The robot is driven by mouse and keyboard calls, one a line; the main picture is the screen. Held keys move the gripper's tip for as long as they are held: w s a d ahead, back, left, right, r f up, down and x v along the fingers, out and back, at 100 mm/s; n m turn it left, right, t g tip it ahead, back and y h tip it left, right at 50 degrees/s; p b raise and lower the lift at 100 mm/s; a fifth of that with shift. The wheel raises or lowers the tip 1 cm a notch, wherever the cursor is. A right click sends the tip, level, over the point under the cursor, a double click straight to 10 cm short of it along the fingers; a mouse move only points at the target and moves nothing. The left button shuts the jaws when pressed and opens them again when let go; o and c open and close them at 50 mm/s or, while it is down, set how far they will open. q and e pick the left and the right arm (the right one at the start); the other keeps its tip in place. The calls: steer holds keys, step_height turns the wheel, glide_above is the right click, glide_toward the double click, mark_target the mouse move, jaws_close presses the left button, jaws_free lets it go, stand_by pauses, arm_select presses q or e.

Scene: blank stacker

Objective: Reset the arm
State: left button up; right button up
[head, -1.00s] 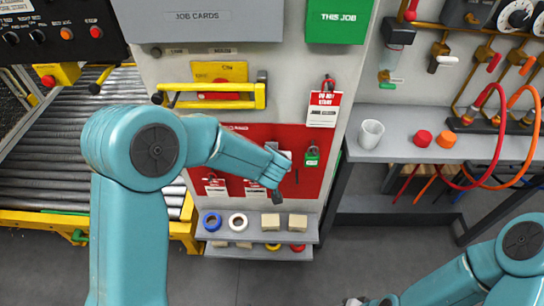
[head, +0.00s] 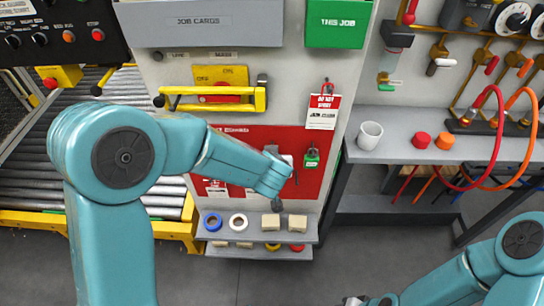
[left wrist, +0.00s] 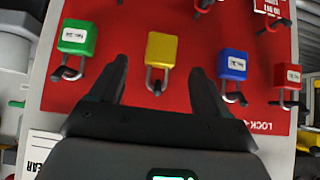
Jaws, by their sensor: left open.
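My left arm comes in from the left in the head view and reaches over the red lockout board (head: 316,178). Its gripper (head: 277,204) shows there only as a small dark tip below the wrist. In the left wrist view the left gripper (left wrist: 160,68) is open and empty. A yellow padlock (left wrist: 161,50) appears between its fingertips, hanging on the red board; I cannot tell the distance. A green padlock (left wrist: 78,38) and a blue padlock (left wrist: 232,66) hang on either side. My right gripper (head: 352,301) barely shows at the bottom edge.
A small shelf (head: 262,233) with tape rolls and tan blocks is below the board. A yellow guard bar (head: 212,106) sticks out above it. A grey bench (head: 400,150) with a white cup (head: 370,135) and hoses is right. A roller conveyor (head: 90,165) is left.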

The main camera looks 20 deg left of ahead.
arm_select(q)
steer(key=p+v, duration=0.3)
steer(key=v, duration=0.8)
steer(key=s+a+f+m+g, duration=0.15)
steer(key=a+f, duration=0.25)
steer(key=f, duration=0.5)
steer(key=s+a+f+n+g, duration=0.1)
steer(key=s+a+f+g, duration=0.25)
steer(key=f, duration=0.55)
steer(key=s+d+f+m+h, duration=0.2)
steer(key=s+f, duration=0.4)
steer(key=f, duration=0.3)
steer(key=s+d+f+n+g+h, duration=0.1)
steer(key=s+d+g+h, duration=0.2)
steer(key=s+d, duration=0.4)
steer(key=shift+h, duration=0.7)
